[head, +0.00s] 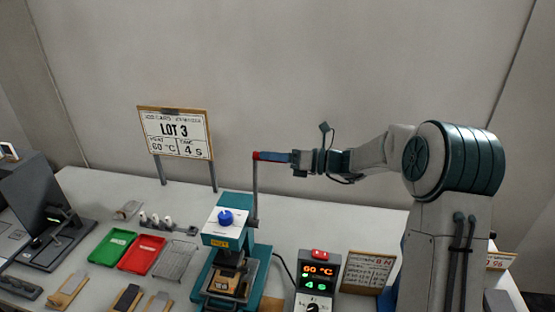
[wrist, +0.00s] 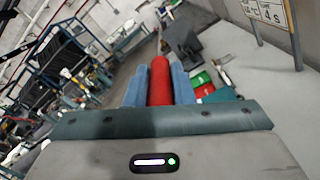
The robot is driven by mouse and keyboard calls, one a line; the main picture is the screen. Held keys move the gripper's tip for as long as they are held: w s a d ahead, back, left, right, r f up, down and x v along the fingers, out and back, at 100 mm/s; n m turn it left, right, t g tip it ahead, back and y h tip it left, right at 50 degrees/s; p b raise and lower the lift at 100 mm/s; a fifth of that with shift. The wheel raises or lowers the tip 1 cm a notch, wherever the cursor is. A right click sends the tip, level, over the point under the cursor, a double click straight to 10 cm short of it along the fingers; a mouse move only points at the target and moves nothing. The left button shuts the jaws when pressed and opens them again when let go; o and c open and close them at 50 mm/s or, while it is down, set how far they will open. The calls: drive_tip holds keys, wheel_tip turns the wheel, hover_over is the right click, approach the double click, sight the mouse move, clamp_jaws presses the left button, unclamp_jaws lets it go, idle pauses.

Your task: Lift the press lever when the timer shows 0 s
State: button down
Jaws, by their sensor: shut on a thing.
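The press (head: 228,236) stands on the table in the head view, teal with a white top and a blue knob. Its lever (head: 255,192) rises upright at its right side and ends in a red handle. My gripper (head: 272,157) is shut on this red handle, high above the table. In the wrist view the red handle (wrist: 160,80) lies between the two blue fingers. The timer box (head: 318,280) stands right of the press. It shows 60 °C above and a green 4 s below.
A LOT 3 sign (head: 178,135) reads 60 °C and 4 s. A green tray (head: 112,247), a red tray (head: 142,254) and a wire rack (head: 175,261) lie left of the press. A smaller sign (head: 367,271) stands right of the timer box.

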drive_tip(key=shift+w+d+f+m, duration=0.1)
drive_tip(key=shift+w+f+m, duration=0.2)
drive_tip(key=shift+f, duration=0.35)
drive_tip(key=c, duration=1.3)
unclamp_jaws()
drive_tip(key=shift+o, duration=0.2)
drive_tip(key=shift+w, duration=0.2)
drive_tip(key=shift+s+r, duration=0.1)
drive_tip(key=shift+r, duration=0.1)
drive_tip(key=s+d+b, duration=0.1)
drive_tip(key=d+b, duration=0.3)
drive_tip(key=d, duration=0.9)
drive_tip(key=shift+s+d, duration=0.3)
drive_tip(key=shift+d, duration=0.1)
